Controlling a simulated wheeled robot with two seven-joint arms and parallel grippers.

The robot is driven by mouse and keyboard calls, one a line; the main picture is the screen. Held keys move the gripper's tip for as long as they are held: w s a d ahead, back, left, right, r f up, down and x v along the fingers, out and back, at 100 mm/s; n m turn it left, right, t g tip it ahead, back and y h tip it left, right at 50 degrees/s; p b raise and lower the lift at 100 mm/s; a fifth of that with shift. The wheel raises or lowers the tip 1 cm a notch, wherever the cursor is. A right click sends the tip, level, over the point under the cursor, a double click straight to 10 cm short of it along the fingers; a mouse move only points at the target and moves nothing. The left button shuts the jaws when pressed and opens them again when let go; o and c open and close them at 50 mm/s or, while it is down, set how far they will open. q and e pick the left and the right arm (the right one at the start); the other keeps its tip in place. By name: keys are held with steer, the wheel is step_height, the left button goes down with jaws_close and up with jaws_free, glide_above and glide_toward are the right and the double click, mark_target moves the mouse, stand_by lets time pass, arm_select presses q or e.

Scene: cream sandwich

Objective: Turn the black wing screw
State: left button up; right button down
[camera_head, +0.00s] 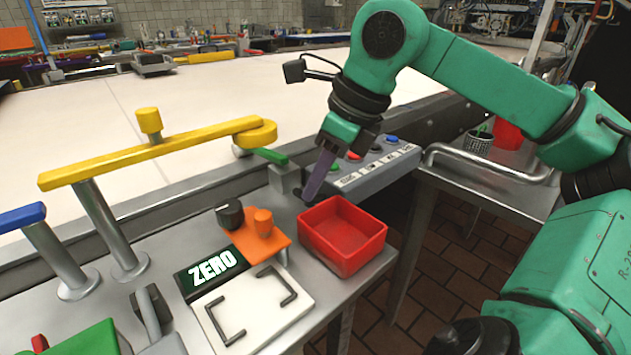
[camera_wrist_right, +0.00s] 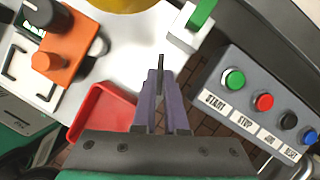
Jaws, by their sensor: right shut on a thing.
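My right gripper (camera_head: 316,182) reaches down from the upper right, its purple fingers just behind the red bin. In the right wrist view the fingers (camera_wrist_right: 161,85) are closed together on a thin dark upright piece, which looks like the wing of the black wing screw (camera_wrist_right: 161,62). In the head view a small dark part of the screw (camera_head: 301,194) shows at the fingertips, and the rest is hidden by the fingers. My left gripper is not in view.
A red bin (camera_head: 360,262) stands close in front of the fingers. The button box (camera_head: 375,166) is just right of them, and a green-topped switch (camera_head: 271,156) is just behind. A black knob (camera_head: 230,215) and orange block (camera_head: 263,243) stand left. A yellow bar (camera_head: 150,152) rises further left.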

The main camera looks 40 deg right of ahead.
steer(key=shift+r, duration=0.15)
steer(key=c, duration=0.8)
jaws_free()
